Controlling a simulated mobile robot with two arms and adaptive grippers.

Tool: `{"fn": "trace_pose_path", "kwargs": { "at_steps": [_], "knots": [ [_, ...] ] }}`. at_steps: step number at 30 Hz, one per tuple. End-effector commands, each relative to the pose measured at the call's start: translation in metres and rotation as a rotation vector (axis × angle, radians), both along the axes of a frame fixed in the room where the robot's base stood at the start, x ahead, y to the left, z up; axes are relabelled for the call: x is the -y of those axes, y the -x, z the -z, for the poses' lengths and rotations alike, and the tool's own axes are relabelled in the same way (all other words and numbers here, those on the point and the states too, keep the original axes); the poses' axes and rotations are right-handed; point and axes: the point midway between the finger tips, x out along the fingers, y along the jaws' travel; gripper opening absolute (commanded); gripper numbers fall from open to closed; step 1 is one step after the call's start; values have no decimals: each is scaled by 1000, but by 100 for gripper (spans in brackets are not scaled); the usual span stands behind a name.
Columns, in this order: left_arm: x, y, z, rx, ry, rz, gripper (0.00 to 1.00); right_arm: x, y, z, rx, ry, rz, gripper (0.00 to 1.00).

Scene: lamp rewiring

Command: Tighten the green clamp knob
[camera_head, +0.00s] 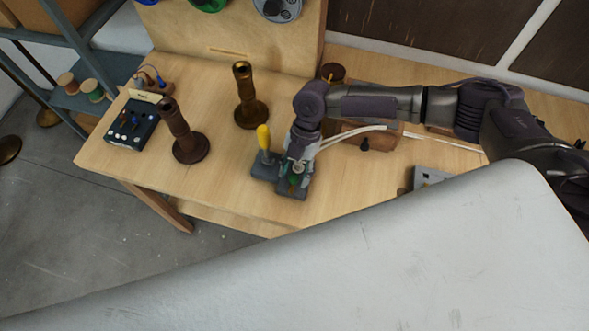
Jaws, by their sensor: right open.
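The green clamp knob (295,180) shows as a small patch of green on a dark grey clamp base (290,193) near the table's front edge. My right gripper (296,174) is over the knob, pointing down, with its fingers around or just above it. It is open; whether the fingers touch the knob cannot be told. The gripper hides part of the knob and clamp. My left gripper is not in view.
A brass lamp stem (245,95) and a brown one (181,132) stand to the left. A black box with switches (132,125) is at the table's left end. A wooden block (368,139) with white cord lies right. A large white surface fills the foreground.

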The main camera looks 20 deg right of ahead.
Motion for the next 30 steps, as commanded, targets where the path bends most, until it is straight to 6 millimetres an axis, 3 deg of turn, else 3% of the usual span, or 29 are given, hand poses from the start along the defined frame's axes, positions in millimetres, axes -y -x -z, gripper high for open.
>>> {"fn": "trace_pose_path", "kwargs": {
  "at_steps": [10, 19, 30],
  "knots": [
    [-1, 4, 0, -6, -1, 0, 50, -1, 1, 4, 0, 0, 1, 50],
    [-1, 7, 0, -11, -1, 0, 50, -1, 1, 3, 0, 0, 1, 0],
    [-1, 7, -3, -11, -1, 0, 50, -1, 1, 2, 0, -1, 43, 0]
  ]
}}
